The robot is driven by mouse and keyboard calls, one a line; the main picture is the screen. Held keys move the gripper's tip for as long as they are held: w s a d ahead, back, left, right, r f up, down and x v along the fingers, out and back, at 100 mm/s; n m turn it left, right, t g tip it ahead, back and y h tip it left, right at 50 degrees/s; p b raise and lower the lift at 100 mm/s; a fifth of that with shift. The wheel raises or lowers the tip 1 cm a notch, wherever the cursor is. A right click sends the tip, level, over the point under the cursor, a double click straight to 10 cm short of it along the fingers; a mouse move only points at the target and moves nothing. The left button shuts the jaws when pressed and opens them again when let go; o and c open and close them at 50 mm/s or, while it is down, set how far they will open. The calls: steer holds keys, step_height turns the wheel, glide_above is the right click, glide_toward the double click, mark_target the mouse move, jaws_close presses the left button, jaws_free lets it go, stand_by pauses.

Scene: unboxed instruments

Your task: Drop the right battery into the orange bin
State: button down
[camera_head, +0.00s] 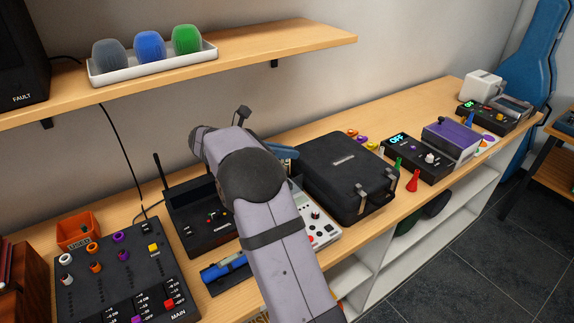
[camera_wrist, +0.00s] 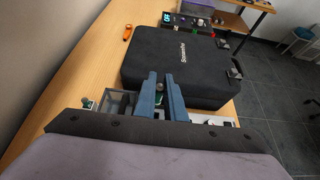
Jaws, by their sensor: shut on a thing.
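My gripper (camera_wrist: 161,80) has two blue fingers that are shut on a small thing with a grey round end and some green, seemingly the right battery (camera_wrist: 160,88). The fingers hide most of it, and the black case lies just beyond the fingertips. In the head view my arm hides the held thing, and only a bit of my blue gripper (camera_head: 286,152) shows. The orange bin (camera_head: 77,232) with dark lettering stands at the left of the bench, behind the dark mixer and well away from my gripper. A similar small green and grey thing (camera_wrist: 87,103) shows at left in the wrist view.
The black case (camera_head: 345,175) stands right of my arm. A shelf (camera_head: 290,50) hangs above the bench. A blue cylinder (camera_head: 224,267) lies near the front edge.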

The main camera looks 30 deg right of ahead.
steer(key=shift+r, duration=0.45)
